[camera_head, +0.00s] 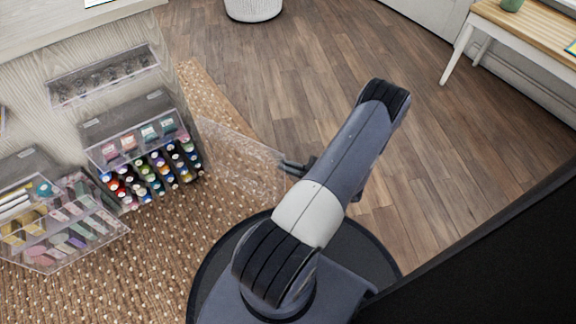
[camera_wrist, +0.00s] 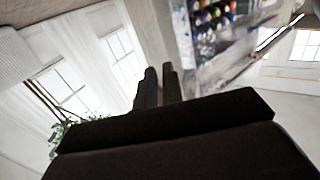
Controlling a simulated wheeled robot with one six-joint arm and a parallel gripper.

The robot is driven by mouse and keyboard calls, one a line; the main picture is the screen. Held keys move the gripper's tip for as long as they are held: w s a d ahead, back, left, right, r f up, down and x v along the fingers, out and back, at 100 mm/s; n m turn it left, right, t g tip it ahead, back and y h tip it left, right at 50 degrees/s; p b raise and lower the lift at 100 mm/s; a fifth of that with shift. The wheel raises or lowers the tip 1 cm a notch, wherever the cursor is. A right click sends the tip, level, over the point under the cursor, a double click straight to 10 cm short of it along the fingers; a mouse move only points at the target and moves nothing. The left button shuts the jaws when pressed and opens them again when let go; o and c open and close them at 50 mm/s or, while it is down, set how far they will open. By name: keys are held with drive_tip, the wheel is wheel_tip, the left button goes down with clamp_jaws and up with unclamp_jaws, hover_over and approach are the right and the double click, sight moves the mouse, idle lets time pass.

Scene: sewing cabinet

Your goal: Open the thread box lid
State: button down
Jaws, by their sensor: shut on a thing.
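The thread box (camera_head: 142,151) is a clear case on the cabinet front at left, with rows of coloured spools inside. Its clear lid (camera_head: 238,160) stands swung out to the right of the box, so the spools are uncovered. My gripper (camera_head: 289,166) is at the lid's right, outer edge and is shut on it. In the wrist view the two dark fingers of my gripper (camera_wrist: 158,84) are close together, and coloured spools of the thread box (camera_wrist: 211,18) show at the top. The exact contact is too small to make out.
A second clear box (camera_head: 60,222) with assorted items is at lower left, and a clear rack (camera_head: 104,74) is above. A woven rug (camera_head: 150,265) covers the floor below. A white basket (camera_head: 253,8) and a wooden-topped table (camera_head: 530,35) stand farther off. The wood floor between is clear.

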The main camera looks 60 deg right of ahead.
drive_tip(key=shift+w+a+r, duration=0.1)
drive_tip(key=c, duration=1.5)
unclamp_jaws()
drive_tip(key=shift+c, duration=0.2)
drive_tip(key=s+d+p, duration=0.2)
drive_tip(key=s, duration=0.8)
drive_tip(key=shift+s+p, duration=0.35)
drive_tip(key=shift+p, duration=0.05)
